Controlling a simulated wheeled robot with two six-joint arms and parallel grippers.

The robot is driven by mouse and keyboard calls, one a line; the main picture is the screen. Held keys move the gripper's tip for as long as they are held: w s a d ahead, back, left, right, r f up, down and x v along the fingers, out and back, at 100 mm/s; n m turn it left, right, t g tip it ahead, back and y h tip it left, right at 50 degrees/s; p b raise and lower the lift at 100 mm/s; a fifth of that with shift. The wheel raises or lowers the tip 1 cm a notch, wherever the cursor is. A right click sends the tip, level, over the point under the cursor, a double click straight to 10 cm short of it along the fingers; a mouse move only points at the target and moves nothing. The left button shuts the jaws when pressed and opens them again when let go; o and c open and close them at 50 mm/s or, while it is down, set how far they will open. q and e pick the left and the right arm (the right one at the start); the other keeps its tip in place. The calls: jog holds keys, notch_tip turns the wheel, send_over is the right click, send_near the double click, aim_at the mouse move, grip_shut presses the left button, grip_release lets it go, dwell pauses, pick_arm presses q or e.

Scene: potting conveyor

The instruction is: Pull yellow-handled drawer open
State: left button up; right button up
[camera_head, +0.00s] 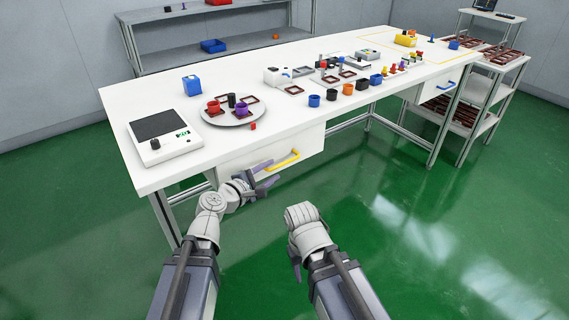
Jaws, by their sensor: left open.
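The white drawer (309,144) under the near left part of the white table looks closed. Its yellow handle (283,160) is a bar on the drawer front. My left gripper (270,176) is open and empty, just left of and slightly below the handle. It looks close to the handle, but I cannot tell whether it touches. My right gripper (296,262) is low at the middle front, well away from the drawer. Its fingers are mostly hidden behind my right arm.
Above the drawer, the white table (330,125) holds a scale (160,137), a round tray (210,119) with pots, and several coloured cups. A second drawer with a blue handle (446,86) is farther right. The green floor (400,230) in front is clear.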

aim_at(281, 165)
pick_arm(q)
jog(key=b+x, duration=0.1)
jog(key=x, duration=0.6)
jog(key=shift+w+d+f+b, duration=0.15)
jog(key=shift+w+d+b, duration=0.1)
jog(key=shift+b, duration=0.05)
jog(key=shift+c, duration=0.2)
grip_shut()
dwell(1.0)
